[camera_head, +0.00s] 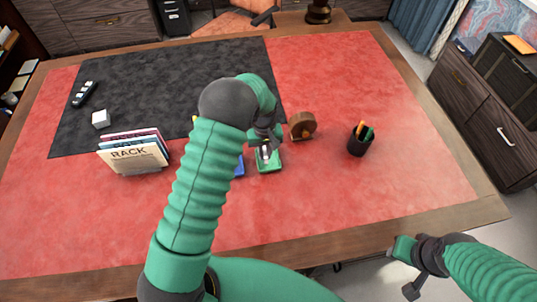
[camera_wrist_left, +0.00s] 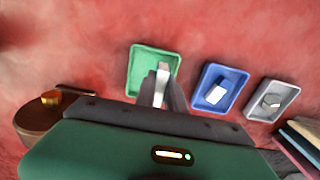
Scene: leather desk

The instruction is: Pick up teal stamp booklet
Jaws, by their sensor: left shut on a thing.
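My left gripper (camera_head: 264,140) reaches down to the green tray (camera_head: 268,168), which also shows in the left wrist view (camera_wrist_left: 140,72). In the wrist view its dark fingers (camera_wrist_left: 168,92) are shut on a small pale item (camera_wrist_left: 162,82) over that tray. The item looks whitish, and I cannot tell whether it is the teal stamp booklet or whether it still touches the tray. No plainly teal booklet shows elsewhere. My right gripper (camera_head: 412,278) is at the lower right, off the desk's front edge; its jaws are unclear.
Beside the green tray are a blue tray (camera_wrist_left: 236,77) with a white item and a grey tray (camera_wrist_left: 291,92) with a grey item. A round brown wooden object (camera_head: 302,126) and a dark pen cup (camera_head: 358,142) stand right. A file rack (camera_head: 135,155) stands left.

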